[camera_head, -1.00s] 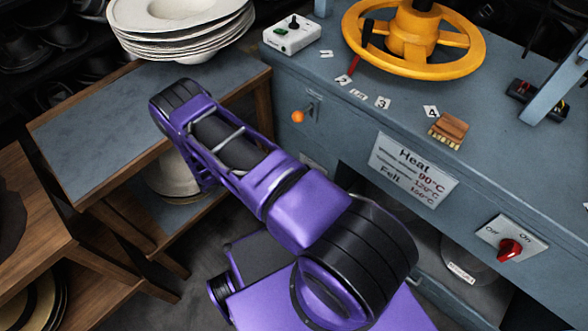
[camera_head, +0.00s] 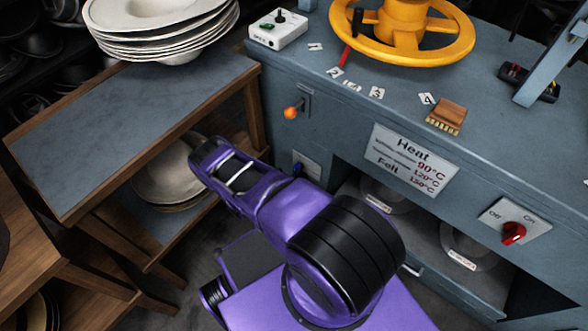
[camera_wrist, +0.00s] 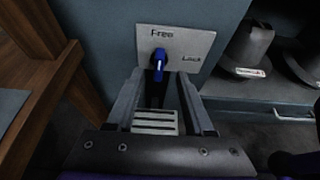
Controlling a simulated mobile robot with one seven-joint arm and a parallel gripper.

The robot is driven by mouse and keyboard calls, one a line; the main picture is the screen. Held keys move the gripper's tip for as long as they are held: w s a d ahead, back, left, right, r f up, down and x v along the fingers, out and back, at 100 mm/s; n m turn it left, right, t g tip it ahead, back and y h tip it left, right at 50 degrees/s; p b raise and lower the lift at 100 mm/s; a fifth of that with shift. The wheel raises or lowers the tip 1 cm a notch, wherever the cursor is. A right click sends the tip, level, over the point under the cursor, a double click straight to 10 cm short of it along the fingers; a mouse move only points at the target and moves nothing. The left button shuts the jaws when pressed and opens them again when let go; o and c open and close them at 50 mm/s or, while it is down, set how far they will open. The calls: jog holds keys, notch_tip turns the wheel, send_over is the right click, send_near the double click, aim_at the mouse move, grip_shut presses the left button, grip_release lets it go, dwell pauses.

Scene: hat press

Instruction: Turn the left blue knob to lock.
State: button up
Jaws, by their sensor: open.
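The blue knob (camera_wrist: 160,60) sits on a pale plate (camera_wrist: 190,42) marked "Free" at the top and "Lock" at the right. Its grip stands close to upright in the wrist view, nearer "Free" than "Lock". My gripper (camera_wrist: 157,82) is open, with one finger low on each side of the knob and the knob just beyond the fingertips; I cannot tell if they touch it. In the head view the knob (camera_head: 297,170) shows small on the press's lower front, beside my arm. My gripper is hidden there behind my arm.
A wooden shelf table (camera_head: 130,110) stands close at the left, with hat shapes below. The blue-grey press (camera_head: 340,130) carries an orange-tipped lever (camera_head: 291,112) above the knob and a red Off/On knob (camera_head: 513,233) at right. An open bay with hat forms (camera_wrist: 245,55) lies right.

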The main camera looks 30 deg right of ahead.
aim_at(294, 168)
jog(key=b+x, duration=0.1)
jog(key=x, duration=0.7)
jog(key=shift+c, duration=0.3)
grip_shut()
